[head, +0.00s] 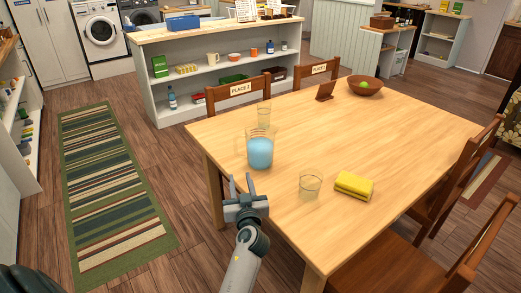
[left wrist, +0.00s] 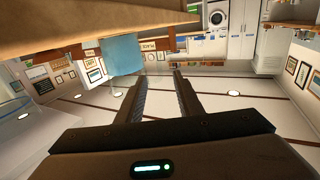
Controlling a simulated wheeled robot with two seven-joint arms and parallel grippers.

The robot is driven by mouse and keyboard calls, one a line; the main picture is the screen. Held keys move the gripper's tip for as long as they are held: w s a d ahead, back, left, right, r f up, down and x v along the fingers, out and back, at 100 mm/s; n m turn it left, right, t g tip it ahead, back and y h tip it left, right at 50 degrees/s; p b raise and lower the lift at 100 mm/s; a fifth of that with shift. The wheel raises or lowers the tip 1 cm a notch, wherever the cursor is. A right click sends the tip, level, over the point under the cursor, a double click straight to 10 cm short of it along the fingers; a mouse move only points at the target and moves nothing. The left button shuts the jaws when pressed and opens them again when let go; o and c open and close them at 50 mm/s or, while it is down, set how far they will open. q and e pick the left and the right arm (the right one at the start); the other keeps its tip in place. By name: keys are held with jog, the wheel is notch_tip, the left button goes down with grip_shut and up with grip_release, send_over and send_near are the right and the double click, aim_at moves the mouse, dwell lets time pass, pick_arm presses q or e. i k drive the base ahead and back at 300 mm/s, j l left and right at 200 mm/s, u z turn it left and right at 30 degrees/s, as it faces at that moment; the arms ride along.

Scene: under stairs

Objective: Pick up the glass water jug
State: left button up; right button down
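The glass water jug (head: 260,152), holding blue water, stands upright on the wooden table (head: 335,130) near its left edge. Its handle faces left. My left gripper (head: 242,182) is by the table's near left edge, on the near side of the jug and apart from it. In the left wrist view, which looks upside down, the two fingers of the left gripper (left wrist: 160,76) are spread with nothing between them. The blue of the jug (left wrist: 122,54) shows beyond the fingertips, toward the left finger. My right gripper is not in view.
A drinking glass (head: 264,116) stands close behind the jug. A wooden bowl (head: 365,88) and a small brown stand (head: 325,91) are farther back. Chairs (head: 238,92) flank the table.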

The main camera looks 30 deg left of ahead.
aim_at(257, 148)
jog(key=i+j, duration=0.4)
jog(key=j, duration=0.25)
jog(key=i+j+z, duration=0.1)
jog(key=i+j, duration=0.1)
jog(key=j, duration=0.1)
